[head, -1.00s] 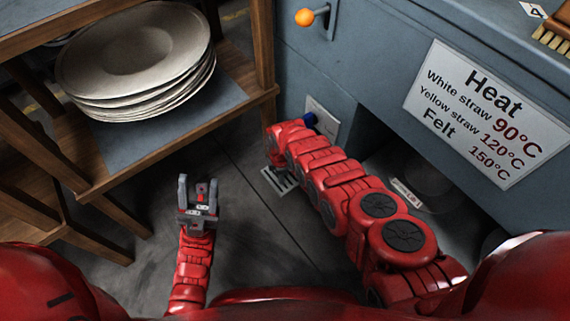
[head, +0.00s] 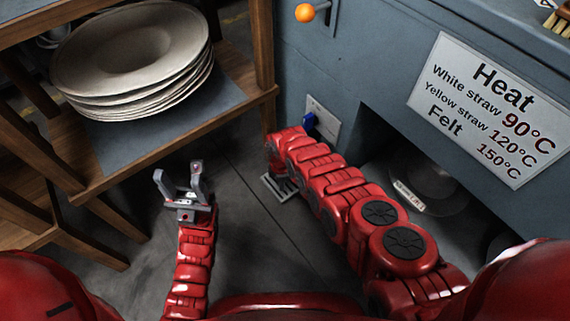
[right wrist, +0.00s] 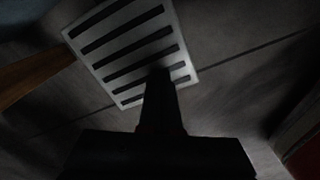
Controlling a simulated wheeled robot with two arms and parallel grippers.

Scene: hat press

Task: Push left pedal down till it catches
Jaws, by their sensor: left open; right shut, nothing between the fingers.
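The left pedal (head: 280,187) is a pale slotted metal plate low by the floor, at the foot of the blue-grey machine. It also shows in the right wrist view (right wrist: 100,28), with dark slots across it. My right gripper (right wrist: 160,72) is shut and empty, its fingertips overlapping the pedal's near part in that view. I cannot tell whether they touch it. In the head view my right arm hides most of that gripper and part of the pedal. My left gripper (head: 178,172) is open and empty, above the floor to the left of the pedal.
A wooden shelf (head: 190,137) with stacked pale plates (head: 130,50) stands at the left. A dark recess opens beside my right arm.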

